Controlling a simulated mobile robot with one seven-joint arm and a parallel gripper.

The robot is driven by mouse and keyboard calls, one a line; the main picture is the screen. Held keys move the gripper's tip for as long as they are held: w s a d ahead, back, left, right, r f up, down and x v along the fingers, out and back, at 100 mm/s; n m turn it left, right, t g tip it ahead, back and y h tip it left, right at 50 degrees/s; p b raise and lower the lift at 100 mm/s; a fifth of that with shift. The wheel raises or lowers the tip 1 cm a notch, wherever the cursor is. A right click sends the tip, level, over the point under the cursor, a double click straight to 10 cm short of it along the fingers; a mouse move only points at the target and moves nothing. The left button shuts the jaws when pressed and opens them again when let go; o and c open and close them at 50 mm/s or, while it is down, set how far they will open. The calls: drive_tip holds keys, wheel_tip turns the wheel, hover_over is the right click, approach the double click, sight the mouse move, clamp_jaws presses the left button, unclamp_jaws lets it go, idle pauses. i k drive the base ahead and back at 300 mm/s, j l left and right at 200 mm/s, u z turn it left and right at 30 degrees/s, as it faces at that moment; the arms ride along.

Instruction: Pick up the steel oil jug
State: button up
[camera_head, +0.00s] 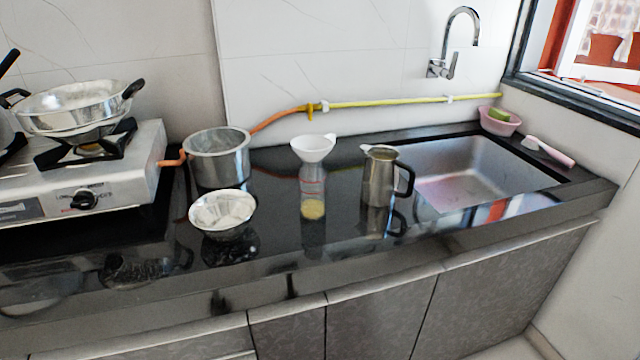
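The steel oil jug (379,178) stands upright on the black countertop (300,248), right of the middle and just left of the sink. It has a spout at its upper left and a black handle on its right side. Its reflection shows in the glossy counter below it. My gripper is not in view, so its state does not show.
A clear container with a white funnel (313,150) stands left of the jug. A white bowl (223,211) and a steel pot (218,158) are farther left, beside the gas stove (100,170). The sink (470,175) lies right. Counter in front of the jug is clear.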

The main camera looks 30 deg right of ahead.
sight(381, 175)
drive_tip(key=i+l+z, duration=0.1)
drive_tip(key=l+z, duration=0.35)
drive_tip(key=i+l+z, duration=0.2)
drive_tip(key=l+z, duration=0.15)
drive_tip(key=z, duration=0.15)
